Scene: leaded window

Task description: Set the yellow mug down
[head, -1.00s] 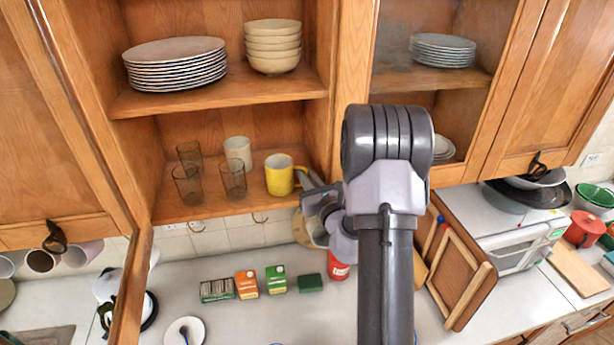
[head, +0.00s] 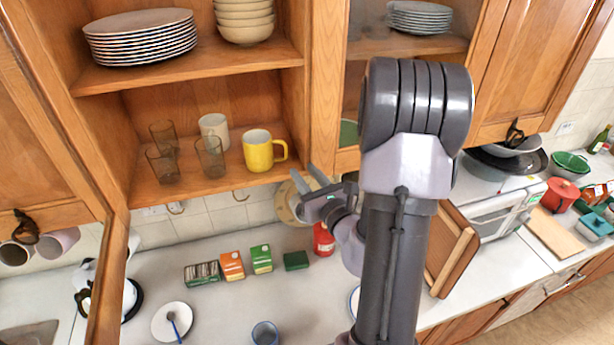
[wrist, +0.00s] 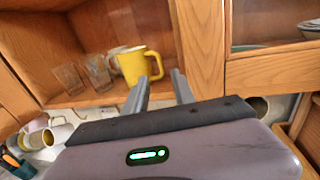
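The yellow mug (head: 258,151) stands upright on the lower shelf (head: 205,188) of the open cabinet, its handle pointing right. My gripper (head: 306,181) is to the right of and slightly below the mug, apart from it, in front of the cabinet's right post. In the wrist view the yellow mug (wrist: 139,64) stands beyond the fingertips, and the two fingers of my gripper (wrist: 160,77) are spread with nothing between them.
A white mug (head: 214,130) and several brown glasses (head: 163,162) stand left of the yellow mug. Stacked plates (head: 143,38) and bowls (head: 245,20) sit on the shelf above. The counter below holds small boxes (head: 232,266) and a red can (head: 323,240).

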